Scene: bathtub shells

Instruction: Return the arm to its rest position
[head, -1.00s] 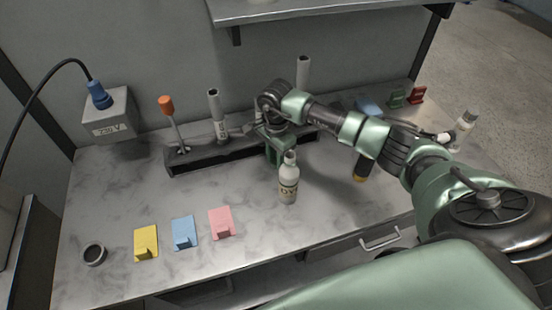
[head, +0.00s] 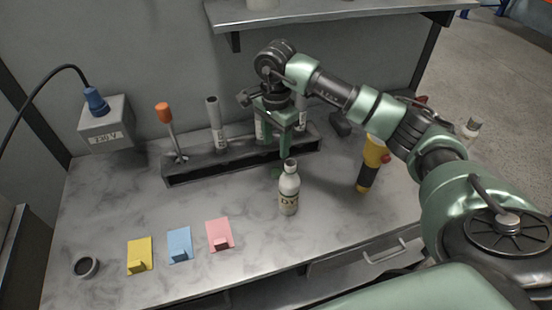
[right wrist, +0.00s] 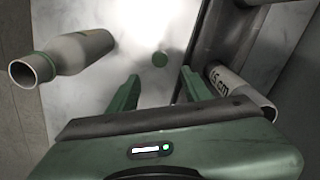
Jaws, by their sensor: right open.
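My right arm (head: 375,112) reaches in from the right in the head view. My right gripper (head: 284,145) points down above the bench, just behind a white bottle (head: 289,192) with a dark open mouth. In the right wrist view the two green fingers (right wrist: 158,98) are apart with nothing between them. The bottle (right wrist: 75,55) lies to their left there, clear of the fingers. A tube marked in cm (right wrist: 240,90) is close by on the right. My left gripper is not in view.
A dark rack (head: 205,168) holds an orange-handled tool (head: 164,115) and several tubes (head: 216,122). A yellow-black tool (head: 370,165) stands right of the bottle. A shelf (head: 330,14) hangs above. Yellow (head: 139,254), blue (head: 180,243) and pink (head: 219,233) holders stand front left.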

